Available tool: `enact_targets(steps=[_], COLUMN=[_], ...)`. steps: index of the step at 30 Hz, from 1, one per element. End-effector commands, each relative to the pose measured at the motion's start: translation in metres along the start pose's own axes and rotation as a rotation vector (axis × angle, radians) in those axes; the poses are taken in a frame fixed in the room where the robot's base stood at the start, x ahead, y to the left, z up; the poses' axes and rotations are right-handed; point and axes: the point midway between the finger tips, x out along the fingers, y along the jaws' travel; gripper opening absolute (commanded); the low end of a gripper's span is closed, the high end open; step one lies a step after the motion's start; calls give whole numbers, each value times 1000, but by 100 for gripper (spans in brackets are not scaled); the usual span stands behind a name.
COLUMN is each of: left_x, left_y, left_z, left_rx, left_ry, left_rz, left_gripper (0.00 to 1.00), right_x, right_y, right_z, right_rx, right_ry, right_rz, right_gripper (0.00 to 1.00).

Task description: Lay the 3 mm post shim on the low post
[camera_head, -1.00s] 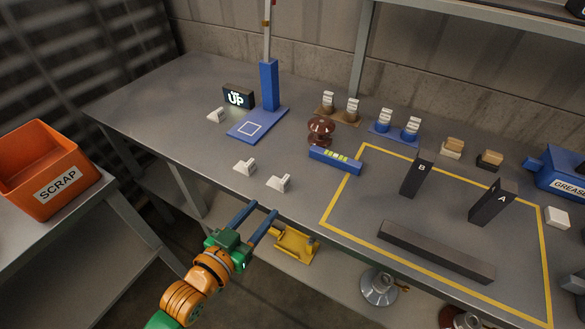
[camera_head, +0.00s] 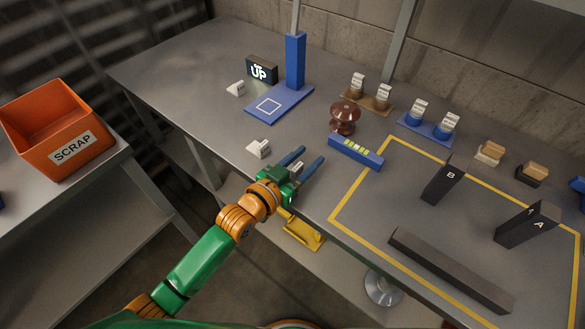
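My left gripper (camera_head: 311,154) reaches over the front edge of the bench with its two blue fingers apart. A small white tabbed piece (camera_head: 297,168) shows between the fingers, partly hidden by the gripper; I cannot tell whether they touch it. A similar white piece (camera_head: 258,148) lies just left of the gripper, and another (camera_head: 236,89) lies farther back. No thickness marking is readable on them. Two dark posts, B (camera_head: 444,183) and A (camera_head: 526,224), stand upright inside the yellow outline. I cannot tell which is lower. My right gripper is not in view.
A dark long bar (camera_head: 450,271) lies in the yellow outline (camera_head: 360,182). A blue level (camera_head: 355,152) and a brown insulator (camera_head: 344,117) stand behind the gripper. An orange scrap bin (camera_head: 60,135) is left.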

Motion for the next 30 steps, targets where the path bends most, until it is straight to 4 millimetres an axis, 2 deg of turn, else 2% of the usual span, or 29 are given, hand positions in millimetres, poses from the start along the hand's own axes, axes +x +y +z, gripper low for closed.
enact_targets(steps=[1, 5, 6, 16, 20, 24, 30], left_x=[0, 0, 0, 0, -1, -5, -44], left_y=[0, 0, 0, 0, 0, 0, 34], left_z=[0, 0, 0, 0, -8, -35, -84], left_rx=[0, 0, 0, 0, 1, 1, -4], left_ry=[0, 0, 0, 0, 3, 7, 5], left_rz=[0, 0, 0, 0, -1, 0, 2], left_gripper=[39, 4, 0, 0, 0, 0, 0], right_x=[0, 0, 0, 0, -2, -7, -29], right_y=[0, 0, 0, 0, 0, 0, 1], right_z=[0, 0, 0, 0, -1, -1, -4], right_rx=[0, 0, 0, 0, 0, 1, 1], right_ry=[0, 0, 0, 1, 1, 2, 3], right_rz=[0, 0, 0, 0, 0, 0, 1], right_gripper=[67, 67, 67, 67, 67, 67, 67])
